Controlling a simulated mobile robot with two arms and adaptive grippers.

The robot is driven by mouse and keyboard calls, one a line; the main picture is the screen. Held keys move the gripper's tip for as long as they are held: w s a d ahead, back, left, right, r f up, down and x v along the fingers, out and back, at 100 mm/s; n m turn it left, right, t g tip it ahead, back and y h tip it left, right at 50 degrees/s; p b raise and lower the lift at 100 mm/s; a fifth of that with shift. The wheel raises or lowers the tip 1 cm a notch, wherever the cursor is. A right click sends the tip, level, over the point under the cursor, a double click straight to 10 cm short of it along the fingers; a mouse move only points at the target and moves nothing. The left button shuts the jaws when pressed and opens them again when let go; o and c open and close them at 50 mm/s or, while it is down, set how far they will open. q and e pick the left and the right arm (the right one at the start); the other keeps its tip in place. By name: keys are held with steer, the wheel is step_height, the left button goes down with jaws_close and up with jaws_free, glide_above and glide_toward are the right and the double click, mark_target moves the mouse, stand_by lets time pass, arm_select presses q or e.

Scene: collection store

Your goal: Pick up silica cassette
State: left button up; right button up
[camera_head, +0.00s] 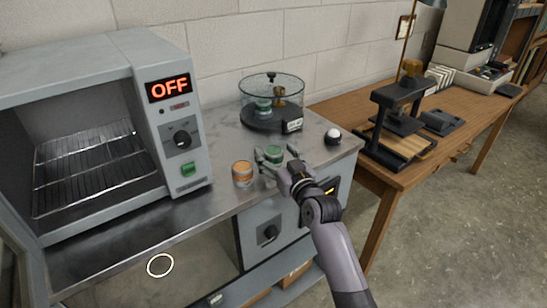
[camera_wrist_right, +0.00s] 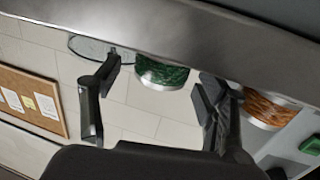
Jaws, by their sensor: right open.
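A green cassette (camera_head: 273,155), short and round with a pale metal rim, stands on the metal worktop (camera_head: 215,135) near its front edge. An orange cassette (camera_head: 242,173) of the same shape stands to its left. I cannot tell from a label which is the silica cassette. My right gripper (camera_head: 277,161) is open at the green cassette, its fingers spread to either side. In the right wrist view the green cassette (camera_wrist_right: 162,73) shows between the open fingers, and the orange one (camera_wrist_right: 268,108) lies outside them. Contact cannot be told. My left gripper is not in view.
An oven (camera_head: 172,115) with its door open and an OFF display stands left. A round glass vessel (camera_head: 272,100) with a green cassette inside stands behind. A white-topped knob (camera_head: 332,136) is close on the right. A wooden table (camera_head: 440,150) with a press adjoins.

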steer(key=shift+x, duration=0.9)
steer(key=shift+c, duration=0.6)
steer(key=c, duration=1.2)
